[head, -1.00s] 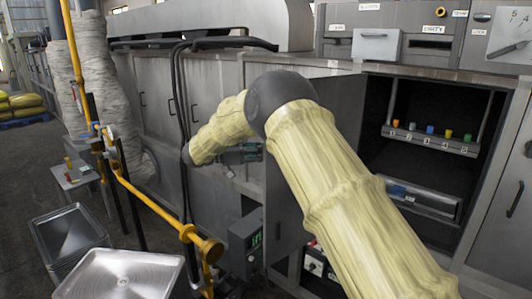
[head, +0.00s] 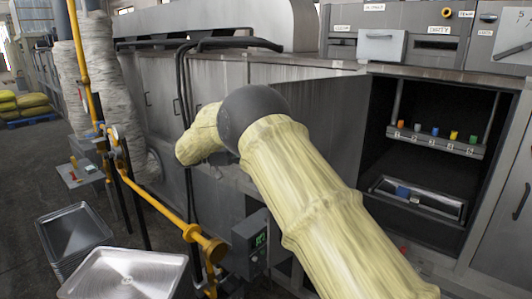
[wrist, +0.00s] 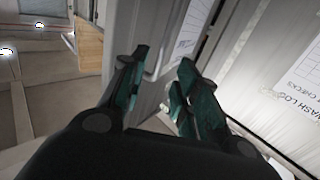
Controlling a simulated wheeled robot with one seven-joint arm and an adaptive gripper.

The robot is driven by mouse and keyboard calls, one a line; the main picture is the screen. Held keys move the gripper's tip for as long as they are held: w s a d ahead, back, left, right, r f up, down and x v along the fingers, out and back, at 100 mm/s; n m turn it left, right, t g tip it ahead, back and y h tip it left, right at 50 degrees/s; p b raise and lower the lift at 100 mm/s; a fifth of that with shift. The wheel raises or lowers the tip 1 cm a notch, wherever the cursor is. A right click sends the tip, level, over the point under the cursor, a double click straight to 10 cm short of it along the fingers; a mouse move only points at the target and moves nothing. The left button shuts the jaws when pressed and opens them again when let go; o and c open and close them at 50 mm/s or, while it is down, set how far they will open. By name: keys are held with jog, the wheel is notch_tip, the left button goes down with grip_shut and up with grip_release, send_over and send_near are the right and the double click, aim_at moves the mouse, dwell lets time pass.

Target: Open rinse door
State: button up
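The rinse door cannot be named for sure, as no readable label marks it. In the wrist view a grey upright panel edge (wrist: 151,65) with a thin bar handle (wrist: 164,48) stands just beyond my gripper (wrist: 160,82). The two green-black fingers are spread apart, with the panel showing between them; contact cannot be told. In the head view a dark open compartment (head: 420,105) is at the right, with a grey panel (head: 320,115) to its left that may be a swung-out door. My arm hides part of that panel, and my gripper is hidden there.
The compartment holds a rack of coloured tabs (head: 435,143) and a tray (head: 425,197). A yellow pipe (head: 160,207) and metal pans (head: 125,275) are at lower left. A wash-log sheet (wrist: 297,85) is close at right.

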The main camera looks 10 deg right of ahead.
jog(key=a, duration=0.6)
jog(key=shift+w+a, duration=0.3)
jog(key=shift+w, duration=0.15)
jog(key=shift+d, duration=0.1)
jog(key=shift+s+d, duration=0.25)
jog(key=shift+d, duration=1.7)
jog(key=shift+s+d, duration=0.3)
jog(key=shift+d, duration=1.65)
jog(key=shift+s+d, duration=0.25)
jog(key=shift+d, duration=1.7)
jog(key=shift+a, duration=0.1)
